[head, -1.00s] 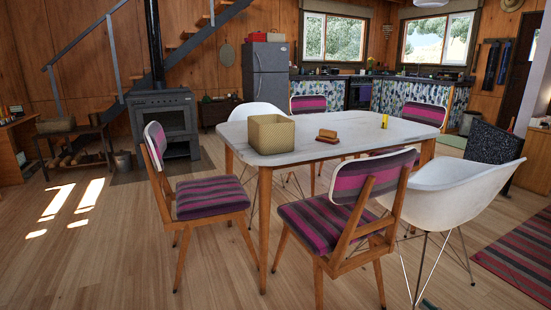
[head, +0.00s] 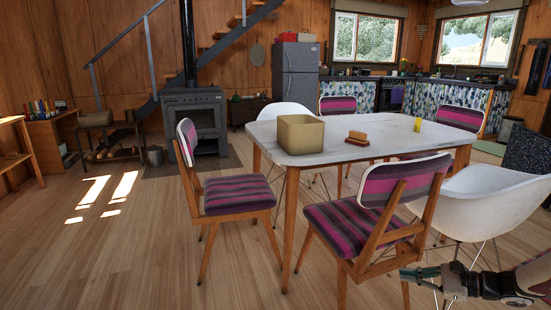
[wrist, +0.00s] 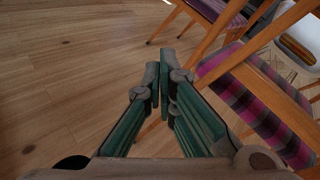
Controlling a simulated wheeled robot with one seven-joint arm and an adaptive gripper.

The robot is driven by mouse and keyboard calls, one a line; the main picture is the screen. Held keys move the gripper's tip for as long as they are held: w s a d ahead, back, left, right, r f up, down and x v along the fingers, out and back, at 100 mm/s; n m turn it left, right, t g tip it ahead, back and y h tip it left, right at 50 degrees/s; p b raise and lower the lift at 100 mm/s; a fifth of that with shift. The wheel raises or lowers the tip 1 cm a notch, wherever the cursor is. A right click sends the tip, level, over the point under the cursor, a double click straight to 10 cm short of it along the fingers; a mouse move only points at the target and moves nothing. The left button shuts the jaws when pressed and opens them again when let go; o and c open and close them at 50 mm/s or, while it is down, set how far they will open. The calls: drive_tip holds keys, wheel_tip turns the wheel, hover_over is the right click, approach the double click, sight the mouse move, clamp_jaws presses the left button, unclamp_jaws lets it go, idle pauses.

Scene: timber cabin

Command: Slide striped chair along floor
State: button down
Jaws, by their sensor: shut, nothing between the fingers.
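Several wooden chairs have pink, purple and grey striped cushions. The front striped chair (head: 340,222) stands at the near side of the table, its backrest toward me. The left striped chair (head: 238,196) stands at the table's left end. Two more striped chairs, one at the back (head: 338,106) and one at the back right (head: 458,118), are partly hidden by the table. My gripper (head: 406,273) is shut and empty, low at the right, by the front chair's legs. In the wrist view my gripper (wrist: 160,72) points over the floor, with a striped seat (wrist: 250,102) close on its right.
A white shell chair (head: 475,205) stands beside the front chair. The wooden floor (head: 130,250) is clear at left. A stove (head: 195,122) stands behind.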

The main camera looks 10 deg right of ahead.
drive_tip(key=s+a+r+n+g+h, duration=0.1)
drive_tip(key=s+a+r+n+g, duration=0.25)
drive_tip(key=a+r, duration=0.35)
drive_tip(key=s+a+r+n+g+h, duration=0.1)
drive_tip(key=s+a+r+n+g, duration=0.1)
drive_tip(key=a+r+n+g, duration=0.5)
drive_tip(key=s+a+r+n+g+h, duration=0.15)
drive_tip(key=a+r, duration=0.35)
drive_tip(key=a, duration=0.6)
drive_tip(key=s+a+r+n+h, duration=0.2)
drive_tip(key=s+a+r+n, duration=0.1)
drive_tip(key=s, duration=0.3)
drive_tip(key=s+a+r+n+h, duration=0.1)
drive_tip(key=s+a+r+n, duration=0.25)
drive_tip(key=s, duration=0.25)
drive_tip(key=s+n+t+h, duration=0.2)
drive_tip(key=s+n+h, duration=0.2)
drive_tip(key=s, duration=0.9)
wheel_tip(320, 180, up, 32)
drive_tip(key=t+p, duration=0.3)
drive_tip(key=p, duration=2.8)
drive_tip(key=shift+s+d+t, duration=0.15)
drive_tip(key=shift+d+t, duration=0.1)
drive_tip(key=shift+t, duration=0.05)
drive_tip(key=shift+r+n, duration=0.1)
drive_tip(key=shift+n, duration=0.15)
